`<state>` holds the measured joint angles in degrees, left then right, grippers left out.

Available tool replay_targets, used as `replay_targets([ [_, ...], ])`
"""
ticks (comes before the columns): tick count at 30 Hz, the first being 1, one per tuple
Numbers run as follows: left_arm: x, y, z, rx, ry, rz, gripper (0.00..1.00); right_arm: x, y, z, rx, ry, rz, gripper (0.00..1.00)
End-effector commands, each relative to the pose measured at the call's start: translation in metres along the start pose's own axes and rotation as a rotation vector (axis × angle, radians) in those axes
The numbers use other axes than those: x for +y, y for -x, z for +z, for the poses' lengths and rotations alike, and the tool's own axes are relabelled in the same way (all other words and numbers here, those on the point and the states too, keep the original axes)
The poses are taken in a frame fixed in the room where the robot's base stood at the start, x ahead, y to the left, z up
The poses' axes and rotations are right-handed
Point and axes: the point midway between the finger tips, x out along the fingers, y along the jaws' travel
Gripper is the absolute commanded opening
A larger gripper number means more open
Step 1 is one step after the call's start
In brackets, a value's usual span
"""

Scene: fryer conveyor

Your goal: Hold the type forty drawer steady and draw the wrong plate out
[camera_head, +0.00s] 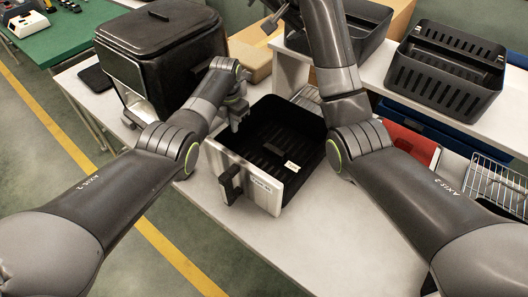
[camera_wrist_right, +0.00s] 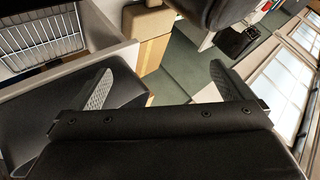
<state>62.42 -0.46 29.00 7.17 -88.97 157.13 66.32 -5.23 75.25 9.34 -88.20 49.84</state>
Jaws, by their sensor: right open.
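The black drawer (camera_head: 262,181) with a light front panel, a label and a black handle (camera_head: 230,184) sits on the white table in the head view. Inside it lies a dark slotted plate (camera_head: 268,160) with a small white tag on it. My left gripper (camera_head: 238,122) is at the drawer's left rim, pointing down. Its fingers are small and dark, so I cannot tell whether they close on the wall. My right gripper (camera_wrist_right: 163,85) is open in the right wrist view, with nothing between its fingers. In the head view the right arm rises above and behind the drawer.
A black fryer housing (camera_head: 165,45) stands left of the drawer. Black slotted baskets (camera_head: 447,70) stand on the back shelf. A wire rack (camera_head: 497,183) and a red item (camera_head: 410,142) lie at the right. The table in front of the drawer (camera_head: 290,235) is clear.

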Motion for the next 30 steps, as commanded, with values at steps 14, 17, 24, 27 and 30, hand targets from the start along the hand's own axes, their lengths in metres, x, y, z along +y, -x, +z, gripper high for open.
replay_targets([
  [14, 0.000, 0.000, 0.000, 0.000, -0.001, -0.001, 0.00, 0.147, -0.081, 0.150, -0.273, -0.249, 0.497, 1.00],
  [17, 0.000, 0.000, 0.000, 0.000, -0.001, -0.001, 0.00, 0.165, -0.084, 0.170, -0.303, -0.271, 0.564, 1.00],
  [24, 0.000, 0.000, 0.000, 0.000, -0.001, -0.001, 0.00, 0.184, -0.089, 0.190, -0.328, -0.293, 0.630, 1.00],
  [27, 0.000, 0.000, 0.000, 0.000, -0.001, -0.001, 0.00, 0.188, -0.095, 0.193, -0.329, -0.293, 0.632, 1.00],
  [30, 0.000, 0.000, 0.000, 0.000, -0.001, -0.001, 0.00, 0.195, -0.104, 0.198, -0.329, -0.293, 0.633, 1.00],
])
